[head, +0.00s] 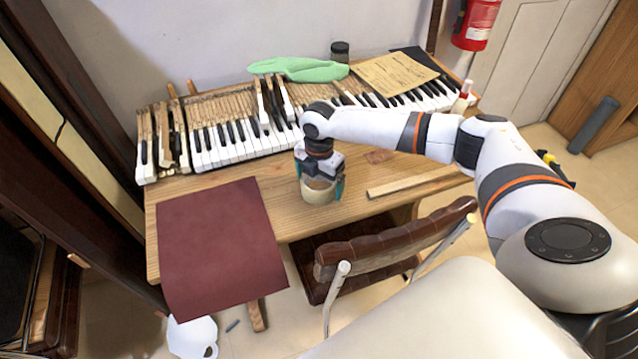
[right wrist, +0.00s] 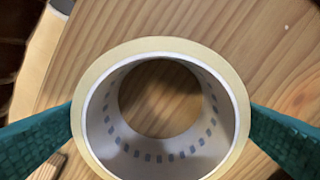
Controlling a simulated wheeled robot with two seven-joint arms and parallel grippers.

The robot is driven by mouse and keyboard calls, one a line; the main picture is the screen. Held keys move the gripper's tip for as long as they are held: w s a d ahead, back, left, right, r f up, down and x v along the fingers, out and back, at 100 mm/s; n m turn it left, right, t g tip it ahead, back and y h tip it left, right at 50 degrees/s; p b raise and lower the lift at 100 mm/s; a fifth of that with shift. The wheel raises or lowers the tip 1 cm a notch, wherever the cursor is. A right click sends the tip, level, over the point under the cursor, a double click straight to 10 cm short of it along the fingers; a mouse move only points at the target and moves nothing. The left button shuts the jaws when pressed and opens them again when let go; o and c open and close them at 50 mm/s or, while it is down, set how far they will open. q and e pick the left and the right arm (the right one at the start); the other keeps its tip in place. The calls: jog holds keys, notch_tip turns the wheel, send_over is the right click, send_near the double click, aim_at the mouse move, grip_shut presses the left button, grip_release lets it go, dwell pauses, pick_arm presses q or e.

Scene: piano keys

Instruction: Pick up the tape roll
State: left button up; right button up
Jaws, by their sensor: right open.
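The tape roll (head: 318,193) is a cream-coloured ring lying flat on the wooden table near its front edge. In the right wrist view the tape roll (right wrist: 160,45) fills the middle, and bare wood shows through its hole. My right gripper (head: 319,188) is over the roll from above. Its two teal fingers stand on opposite sides of the roll, at its left and right, very close to the outer wall. It is open; I cannot tell whether the fingers touch the roll. My left gripper is not in view.
A dark red sheet (head: 218,240) hangs over the table's front left. A wooden strip (head: 415,181) lies right of the roll. Piano keys (head: 225,142) line the back, with a green cloth (head: 300,69) and a paper (head: 393,72). A chair (head: 395,240) stands in front.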

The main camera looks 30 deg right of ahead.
jog(key=c, duration=0.9)
